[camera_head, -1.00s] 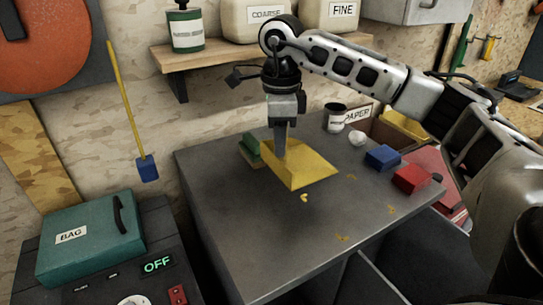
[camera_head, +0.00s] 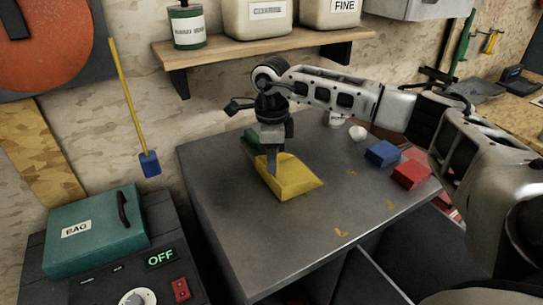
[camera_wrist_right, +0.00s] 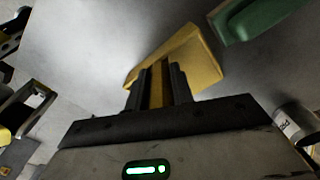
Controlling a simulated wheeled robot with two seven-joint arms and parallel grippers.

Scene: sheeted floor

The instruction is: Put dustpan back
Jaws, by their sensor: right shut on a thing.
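The yellow dustpan (camera_head: 297,181) is on or just above the grey tabletop, near its back left part. My right gripper (camera_head: 272,170) reaches down from above and is shut on the dustpan's handle. In the right wrist view, the two dark fingers of the gripper (camera_wrist_right: 160,85) close on the yellow handle, with the dustpan (camera_wrist_right: 197,62) spreading out beyond them. I cannot tell whether the dustpan touches the table. My left gripper is not in view.
A green object (camera_head: 251,140) lies right behind the dustpan. Yellow scraps (camera_head: 341,232) lie at the table's front. A shelf (camera_head: 270,48) with containers hangs behind.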

